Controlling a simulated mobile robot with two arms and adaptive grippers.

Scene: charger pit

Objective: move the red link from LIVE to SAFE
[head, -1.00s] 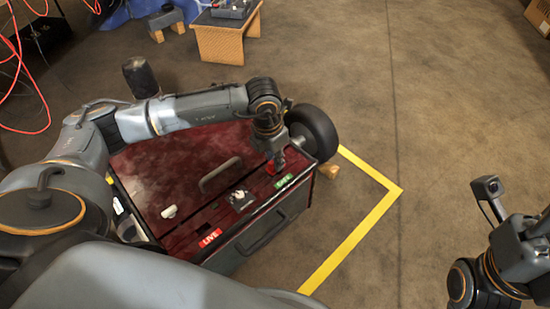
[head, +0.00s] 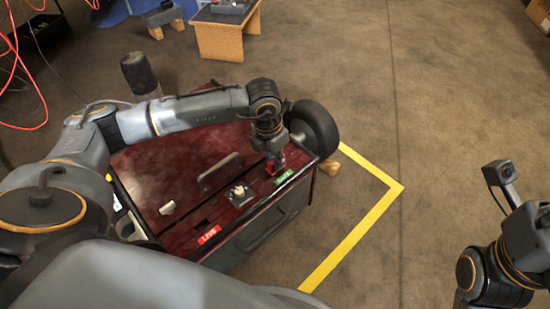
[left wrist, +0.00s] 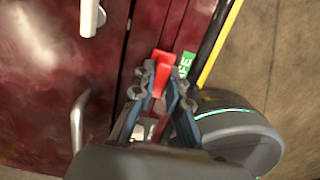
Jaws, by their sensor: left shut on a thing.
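The red link (head: 271,168) is at the right end of the dark red case's top, close to the green SAFE label (head: 284,177). My left gripper (head: 273,162) points down and is shut on the link. In the left wrist view the red link (left wrist: 161,70) sticks out between the fingertips of my left gripper (left wrist: 162,92), beside the partly covered SAFE label (left wrist: 184,65). The fingers hide the link's lower part, so I cannot tell whether it is seated. The red LIVE label (head: 209,235) is at the near left of the top.
The case (head: 165,165) has a grey handle (head: 218,171), a white-topped knob (head: 239,193) between the labels and a black wheel (head: 314,128) at its right. Yellow tape (head: 352,234) marks the floor. My right arm shows at lower right; its fingers are out of view.

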